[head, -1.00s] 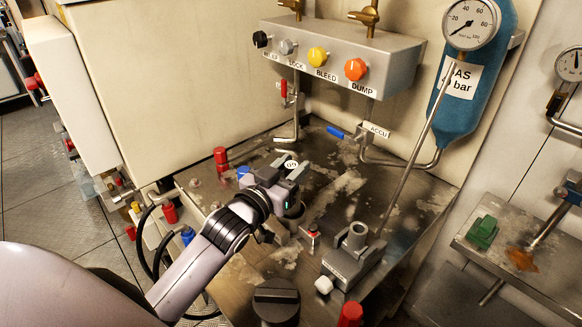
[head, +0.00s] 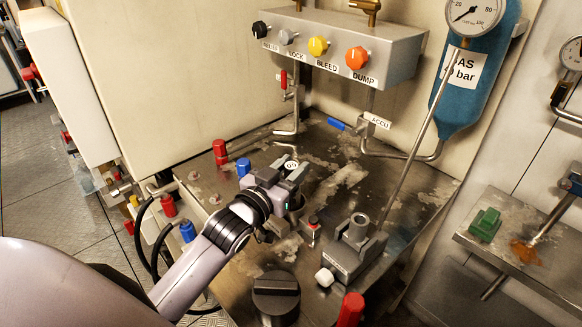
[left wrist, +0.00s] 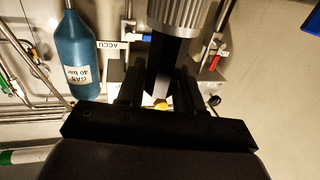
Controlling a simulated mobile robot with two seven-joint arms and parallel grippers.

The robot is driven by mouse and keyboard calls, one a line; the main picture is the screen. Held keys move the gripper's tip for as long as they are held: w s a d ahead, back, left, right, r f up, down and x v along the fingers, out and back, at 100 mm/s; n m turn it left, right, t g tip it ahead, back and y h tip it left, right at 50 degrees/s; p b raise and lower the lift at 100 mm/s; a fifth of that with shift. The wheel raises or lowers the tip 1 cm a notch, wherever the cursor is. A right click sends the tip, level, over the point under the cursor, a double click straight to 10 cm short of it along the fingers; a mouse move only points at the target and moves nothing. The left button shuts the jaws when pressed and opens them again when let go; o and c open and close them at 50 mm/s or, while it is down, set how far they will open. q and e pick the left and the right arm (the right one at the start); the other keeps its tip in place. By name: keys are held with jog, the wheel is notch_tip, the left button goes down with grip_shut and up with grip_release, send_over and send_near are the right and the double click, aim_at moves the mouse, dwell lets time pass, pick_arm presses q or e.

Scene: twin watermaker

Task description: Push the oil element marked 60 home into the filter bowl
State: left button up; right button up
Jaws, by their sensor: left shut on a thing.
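The oil element's round white cap marked 60 (head: 291,166) shows at my left gripper (head: 285,181) in the head view. My left gripper is shut on the element. In the left wrist view the gripper (left wrist: 158,92) grips a black part, and a grey ribbed cylinder (left wrist: 178,14) shows beyond it. A dark cylinder (head: 297,207), seemingly the filter bowl, stands just below the gripper in the head view. The gripper hides most of the element and the bowl mouth, so I cannot tell how deep the element sits. My right gripper is not in view.
A red cap (head: 220,152) and a blue cap (head: 243,167) stand left of the gripper. A grey pump block (head: 352,252) with a tall lever (head: 420,135) stands to the right. A black round knob (head: 276,295) is in front. The knob panel (head: 340,45) rises behind.

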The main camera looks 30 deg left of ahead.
pick_arm(q)
jog(key=shift+f+b, duration=1.25)
jog(key=shift+f, duration=0.8)
jog(key=o, duration=0.7)
jog(key=shift+o, duration=1.4)
jog(key=shift+s+f, duration=0.15)
jog(key=shift+s, duration=0.35)
jog(key=shift+s+a, duration=0.15)
jog(key=shift+s, duration=1.4)
jog(key=shift+s+a, duration=0.1)
jog(key=shift+s, duration=1.45)
